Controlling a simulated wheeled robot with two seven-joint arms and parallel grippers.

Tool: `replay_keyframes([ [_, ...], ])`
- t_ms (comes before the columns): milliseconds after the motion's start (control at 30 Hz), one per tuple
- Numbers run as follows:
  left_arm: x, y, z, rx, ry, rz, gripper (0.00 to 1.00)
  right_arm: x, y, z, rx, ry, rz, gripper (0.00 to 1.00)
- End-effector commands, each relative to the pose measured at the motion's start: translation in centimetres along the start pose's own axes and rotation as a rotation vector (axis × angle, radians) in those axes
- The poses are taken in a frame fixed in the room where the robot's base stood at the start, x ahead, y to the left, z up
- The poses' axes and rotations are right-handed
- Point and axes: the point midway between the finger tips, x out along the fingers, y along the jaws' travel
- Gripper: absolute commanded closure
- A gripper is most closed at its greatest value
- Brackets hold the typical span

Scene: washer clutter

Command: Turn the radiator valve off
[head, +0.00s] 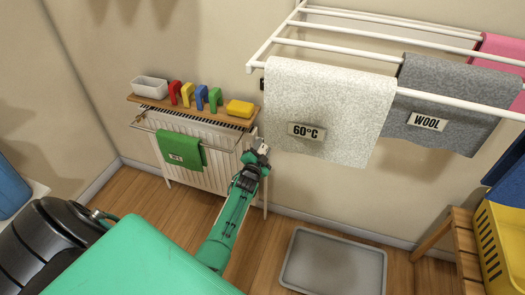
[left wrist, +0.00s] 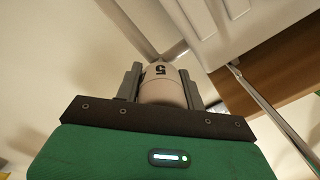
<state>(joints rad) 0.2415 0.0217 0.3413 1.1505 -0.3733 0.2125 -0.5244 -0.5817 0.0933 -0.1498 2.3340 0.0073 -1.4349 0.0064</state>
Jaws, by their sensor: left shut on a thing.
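The white radiator (head: 215,172) stands against the wall in the head view, and part of it shows in the left wrist view (left wrist: 205,22). The radiator valve (left wrist: 160,86) is a pale round knob marked with a dark "5", which appears turned in the left wrist view. My left gripper (left wrist: 162,88) has one finger on each side of the knob and is shut on it. In the head view my left gripper (head: 258,150) is at the radiator's right end, where it mostly hides the valve. My right gripper is not in view.
A green cloth (head: 180,147) hangs on the radiator's rail. A drying rack (head: 350,33) with towels overhangs at right. A grey tray (head: 335,263) lies on the floor.

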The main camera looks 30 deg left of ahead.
Motion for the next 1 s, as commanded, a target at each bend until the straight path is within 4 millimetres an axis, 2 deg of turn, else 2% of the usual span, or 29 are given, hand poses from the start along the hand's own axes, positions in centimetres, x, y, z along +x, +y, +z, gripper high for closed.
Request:
replay_keyframes([
  [400,-0.1,0.3,0.2,0.365,0.011,-0.001,0.83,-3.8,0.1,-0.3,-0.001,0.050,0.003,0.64],
  [600,-0.1,0.2,0.2,0.487,0.015,-0.002,0.83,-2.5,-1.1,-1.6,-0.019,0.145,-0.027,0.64],
  [1000,-0.1,0.1,0.1,0.594,0.018,-0.002,0.83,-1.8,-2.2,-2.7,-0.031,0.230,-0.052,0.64],
])
